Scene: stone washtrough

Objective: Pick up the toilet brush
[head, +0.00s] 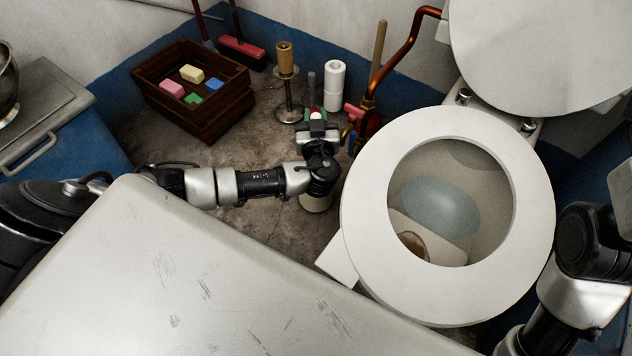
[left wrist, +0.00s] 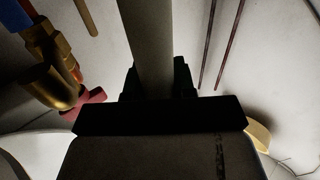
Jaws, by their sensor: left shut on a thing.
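The toilet brush's pale grey handle (left wrist: 150,45) runs down from the top edge of the left wrist view and passes between the dark jaws. My left gripper (head: 318,130) is shut on this handle, left of the toilet; its jaws also show in the left wrist view (left wrist: 155,85). In the head view a pale cylinder (head: 316,202), apparently the brush's lower part or holder, shows below my wrist. My wrist hides the middle of it. I cannot tell whether it touches the floor. My right arm shows at the right edge, its gripper out of view.
The white toilet (head: 365,225) stands close on the right, its lid up. Copper pipe (head: 400,50), a paper-roll stack (head: 334,85) and a candlestick-like stand (head: 287,80) are behind. A wooden crate (head: 165,100) with coloured blocks is at the back left. A pale worktop (head: 200,270) fills the front.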

